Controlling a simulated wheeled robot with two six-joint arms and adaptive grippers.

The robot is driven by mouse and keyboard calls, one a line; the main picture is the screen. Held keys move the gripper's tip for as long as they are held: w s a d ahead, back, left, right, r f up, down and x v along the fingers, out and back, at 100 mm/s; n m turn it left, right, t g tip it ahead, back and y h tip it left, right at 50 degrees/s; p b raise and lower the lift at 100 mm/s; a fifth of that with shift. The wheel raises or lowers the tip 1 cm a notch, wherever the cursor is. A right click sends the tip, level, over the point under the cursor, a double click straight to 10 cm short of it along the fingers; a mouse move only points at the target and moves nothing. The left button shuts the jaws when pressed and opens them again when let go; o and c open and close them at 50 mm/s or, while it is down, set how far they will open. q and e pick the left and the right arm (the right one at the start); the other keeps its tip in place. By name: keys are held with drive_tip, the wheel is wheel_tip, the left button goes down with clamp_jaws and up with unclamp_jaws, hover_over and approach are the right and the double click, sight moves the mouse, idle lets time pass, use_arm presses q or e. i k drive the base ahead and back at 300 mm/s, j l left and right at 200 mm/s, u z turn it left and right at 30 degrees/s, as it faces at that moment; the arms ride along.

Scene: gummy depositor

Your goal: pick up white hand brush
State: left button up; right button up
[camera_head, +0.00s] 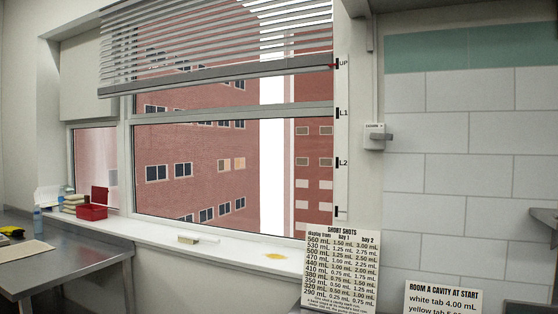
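A small white object that looks like the white hand brush (198,239) lies flat on the window sill, left of the middle of the view. Its left part is cream or tan at the front and its right part is thin and pale, like a handle. Fine detail is too small to tell. Nothing touches it from above. Neither of my grippers is in view.
A yellow patch (276,256) lies on the white sill (232,251). A red bin (92,212) stands at the sill's left end. A metal table (62,257) is at left. Signs (341,271) (443,299) stand at lower right. A partly raised blind (215,75) hangs above.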

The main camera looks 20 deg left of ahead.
sight(187, 238)
drive_tip(key=u, duration=1.25)
